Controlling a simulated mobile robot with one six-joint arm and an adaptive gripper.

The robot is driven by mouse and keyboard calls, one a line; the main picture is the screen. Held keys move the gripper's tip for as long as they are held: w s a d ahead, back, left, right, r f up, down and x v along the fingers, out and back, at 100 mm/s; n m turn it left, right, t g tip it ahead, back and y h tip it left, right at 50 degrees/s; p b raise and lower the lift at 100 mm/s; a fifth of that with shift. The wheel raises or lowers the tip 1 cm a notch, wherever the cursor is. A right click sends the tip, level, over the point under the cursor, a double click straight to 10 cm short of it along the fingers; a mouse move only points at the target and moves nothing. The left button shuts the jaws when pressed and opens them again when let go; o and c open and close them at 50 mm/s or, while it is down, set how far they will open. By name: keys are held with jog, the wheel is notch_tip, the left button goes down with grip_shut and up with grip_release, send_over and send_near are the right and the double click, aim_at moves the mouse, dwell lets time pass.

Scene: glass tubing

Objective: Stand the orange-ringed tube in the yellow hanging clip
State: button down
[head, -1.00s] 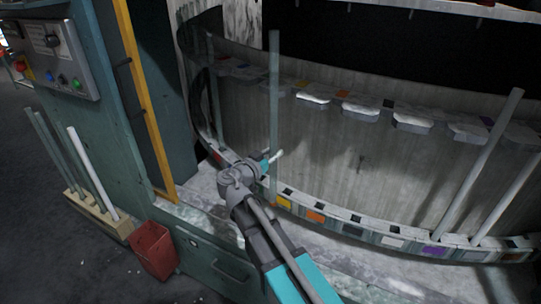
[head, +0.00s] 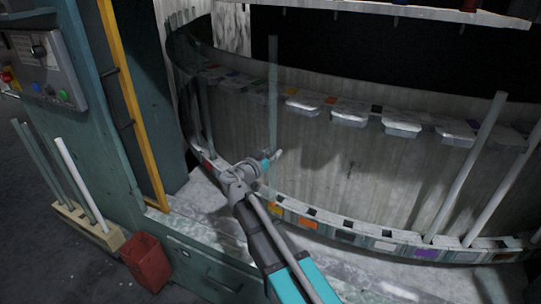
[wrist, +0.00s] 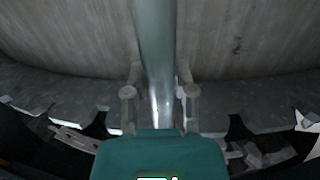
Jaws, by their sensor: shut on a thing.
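My gripper (head: 268,165) is shut on a tall grey-green glass tube (head: 273,95), held upright in front of the curved rack. I cannot see an orange ring on it. In the wrist view the tube (wrist: 155,45) runs up between the two fingers. A yellow patch (head: 291,90) marks a place on the upper rail, with a grey clip (head: 302,107) hanging below it. The tube is a little left of that clip. Another yellow patch (head: 277,210) is on the lower rail, near the tube's lower part. The tube's lower end is not clear.
Other tubes lean in the rack at right (head: 467,165) and stand at its left end. More hanging clips (head: 402,130) line the upper rail. At left are a green cabinet with a yellow post (head: 130,100), a red bin (head: 147,262) and a block of tubes (head: 88,230).

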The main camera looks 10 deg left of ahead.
jog(key=shift+x, duration=2.65)
notch_tip(320, 180, down, 7)
jog(key=b, duration=0.6)
jog(key=shift+a+b, duration=0.15)
jog(key=shift+b, duration=0.2)
jog(key=shift+r, duration=0.1)
jog(key=shift+c, duration=1.8)
grip_release()
jog(key=v, duration=1.2)
